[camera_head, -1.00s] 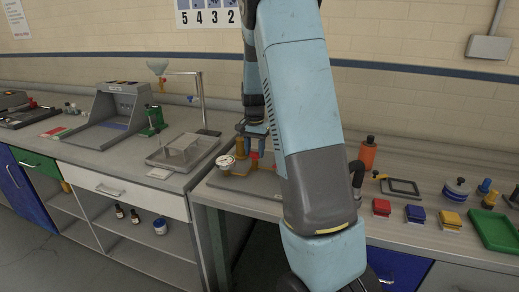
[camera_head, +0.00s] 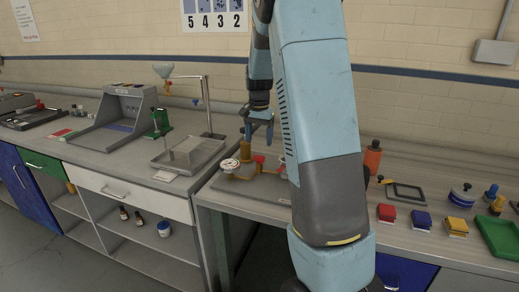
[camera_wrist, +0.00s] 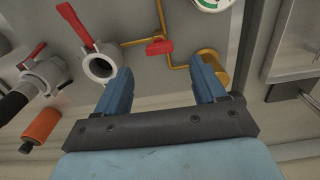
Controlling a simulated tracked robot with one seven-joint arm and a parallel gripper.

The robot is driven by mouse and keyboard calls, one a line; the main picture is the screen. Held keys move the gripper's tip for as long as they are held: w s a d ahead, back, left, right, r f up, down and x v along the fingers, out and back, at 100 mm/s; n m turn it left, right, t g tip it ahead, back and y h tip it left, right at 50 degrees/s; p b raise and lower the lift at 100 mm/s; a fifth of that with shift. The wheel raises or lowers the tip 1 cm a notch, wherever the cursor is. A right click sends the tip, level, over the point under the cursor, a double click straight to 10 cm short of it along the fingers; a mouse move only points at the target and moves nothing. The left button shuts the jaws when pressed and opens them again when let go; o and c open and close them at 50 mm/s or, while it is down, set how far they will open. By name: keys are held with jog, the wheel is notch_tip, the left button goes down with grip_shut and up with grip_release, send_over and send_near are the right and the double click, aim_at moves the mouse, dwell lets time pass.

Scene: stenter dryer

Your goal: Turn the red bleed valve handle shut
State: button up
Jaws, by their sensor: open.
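A small red handle (camera_wrist: 159,47) sits on thin brass pipework (camera_wrist: 135,42) in the wrist view, ahead of my gripper. It also shows in the head view (camera_head: 258,159), beside a brass post (camera_head: 245,147) and a round gauge (camera_head: 230,164). My gripper (camera_wrist: 162,77) is open and empty, its blue fingers apart. The red handle lies beyond the gap between the fingertips, with no contact visible. In the head view my gripper (camera_head: 260,128) is above the pipework, fingers pointing down. My arm hides the pipework's right side there.
Two larger valves with red levers, one (camera_wrist: 75,24) near and one (camera_wrist: 33,55) farther left, stand beside the pipework. An orange cylinder (camera_wrist: 41,126) is at the left.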

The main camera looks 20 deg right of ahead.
notch_tip(320, 180, up, 7)
jog(key=shift+r, duration=0.15)
dwell(0.7)
